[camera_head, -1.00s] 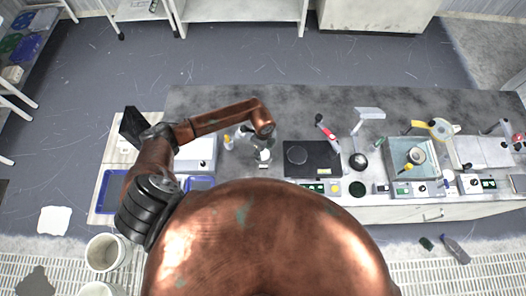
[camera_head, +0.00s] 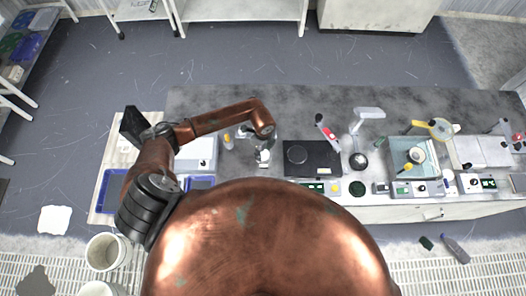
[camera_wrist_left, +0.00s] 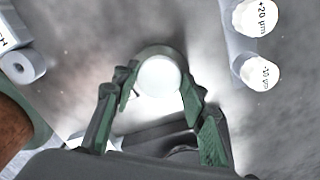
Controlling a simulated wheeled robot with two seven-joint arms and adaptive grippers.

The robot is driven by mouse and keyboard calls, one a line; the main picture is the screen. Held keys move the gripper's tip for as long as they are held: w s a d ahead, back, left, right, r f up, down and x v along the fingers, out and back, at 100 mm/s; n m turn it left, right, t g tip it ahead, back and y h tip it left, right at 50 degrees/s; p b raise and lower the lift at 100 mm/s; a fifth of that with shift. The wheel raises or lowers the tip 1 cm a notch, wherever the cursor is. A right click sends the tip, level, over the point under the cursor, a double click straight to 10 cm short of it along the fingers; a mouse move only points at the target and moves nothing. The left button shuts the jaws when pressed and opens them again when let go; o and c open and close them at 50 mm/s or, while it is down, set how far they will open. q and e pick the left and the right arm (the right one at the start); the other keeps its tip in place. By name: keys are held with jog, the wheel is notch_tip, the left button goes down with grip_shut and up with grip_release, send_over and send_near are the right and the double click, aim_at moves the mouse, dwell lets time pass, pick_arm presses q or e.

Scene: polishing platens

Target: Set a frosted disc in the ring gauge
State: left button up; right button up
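In the left wrist view a round white disc (camera_wrist_left: 159,77) lies within the outline of a grey ring (camera_wrist_left: 153,49), which I take for the ring gauge. Whether the disc is seated in the ring or above it I cannot tell. My left gripper (camera_wrist_left: 160,84) has its two green fingers apart, one on each side of the disc, close to its edge; contact is not clear. In the head view my left gripper (camera_head: 264,147) is over the bench, just above a small white item (camera_head: 264,157). My right gripper is not in view.
Two white cylinders, marked +20 µm (camera_wrist_left: 256,17) and -10 µm (camera_wrist_left: 260,72), stand right of the ring in the wrist view. In the head view a black plate (camera_head: 312,158) lies right of the gripper, and a yellow-capped bottle (camera_head: 228,141) stands left. The bench's back strip is clear.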

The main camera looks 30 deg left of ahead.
pick_arm(q)
jog(key=o, duration=0.4)
jog(key=shift+o, duration=0.2)
notch_tip(320, 180, up, 12)
dwell(0.4)
dwell(0.7)
